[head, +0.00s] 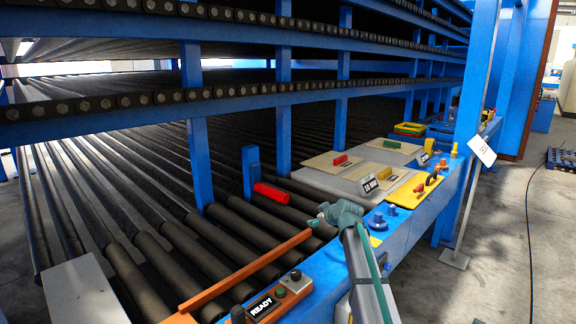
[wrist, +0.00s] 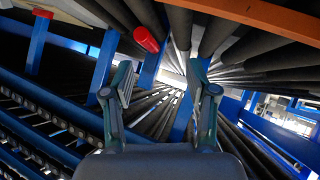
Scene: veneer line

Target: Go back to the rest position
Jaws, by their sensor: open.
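My gripper (head: 328,214) shows in the head view as a grey-green shape near the blue front rail, right of the dark rollers. My arm reaches up to it from the bottom edge. In the wrist view my gripper (wrist: 161,75) has its two fingers spread well apart, with nothing between them. Past the fingers are dark rollers and blue posts. No thing touches the fingers as far as I can see.
A red cylinder (head: 271,193) lies on the rollers (head: 232,230), also in the wrist view (wrist: 147,40). An orange bar (head: 245,270) slants left of my arm, near a READY button box (head: 270,302). A grey table (head: 330,184) holds sheets and coloured blocks.

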